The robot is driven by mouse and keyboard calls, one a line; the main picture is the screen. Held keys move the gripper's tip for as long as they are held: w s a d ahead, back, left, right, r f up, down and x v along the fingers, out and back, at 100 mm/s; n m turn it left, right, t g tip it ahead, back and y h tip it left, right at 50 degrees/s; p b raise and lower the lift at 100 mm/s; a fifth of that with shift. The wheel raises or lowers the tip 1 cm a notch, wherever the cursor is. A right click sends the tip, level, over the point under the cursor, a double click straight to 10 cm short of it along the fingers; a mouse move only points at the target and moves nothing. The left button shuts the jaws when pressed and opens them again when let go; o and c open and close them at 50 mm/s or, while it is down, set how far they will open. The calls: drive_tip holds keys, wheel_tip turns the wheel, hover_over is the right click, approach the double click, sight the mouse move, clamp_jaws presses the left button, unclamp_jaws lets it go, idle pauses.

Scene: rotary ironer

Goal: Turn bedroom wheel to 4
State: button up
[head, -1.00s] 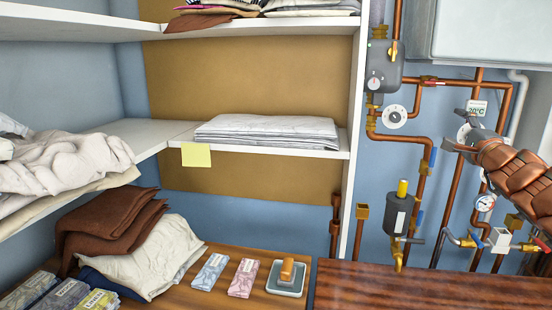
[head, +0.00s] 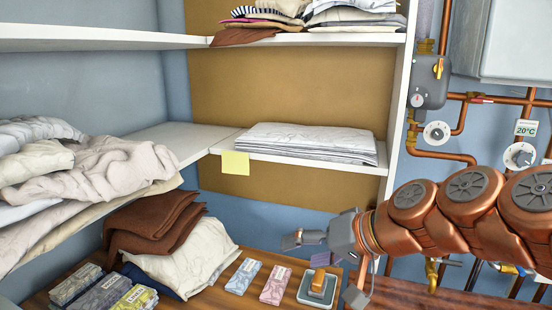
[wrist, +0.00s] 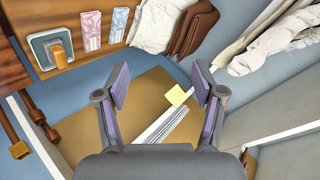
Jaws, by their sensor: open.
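Two round white wheels are on the copper pipes at the right of the head view. One wheel (head: 437,133) is at the edge of the shelf unit. The other wheel (head: 519,155) is farther right, below a tag reading 20°C (head: 526,128). I cannot tell which is the bedroom wheel, and their numbers are too small to read. My gripper (head: 325,268) is open and empty, left of and below both wheels, in front of the shelves. The wrist view shows its spread fingers (wrist: 160,80) with nothing between them; no wheel shows there.
White shelves (head: 300,153) hold folded linen; a yellow note (head: 235,163) hangs from the middle one. The wooden top (head: 205,295) bears brown cloths, packets and a stamp-like tool (head: 318,286). A grey valve body (head: 428,88) and a white boiler box (head: 505,45) are near the wheels.

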drive_tip(key=s+d+f+n+g+h+p, duration=0.1)
drive_tip(key=s+d+f+g+h, duration=0.25)
drive_tip(key=s+f, duration=0.75)
drive_tip(key=s+d+f+g+h+p, duration=0.1)
drive_tip(key=s+d+f+g+h, duration=0.3)
drive_tip(key=s+d, duration=0.5)
drive_tip(key=s+h, duration=0.1)
drive_tip(key=s, duration=0.2)
drive_tip(key=shift+s+d+f+m, duration=0.2)
drive_tip(key=shift+s+m, duration=0.05)
drive_tip(key=shift+m, duration=0.05)
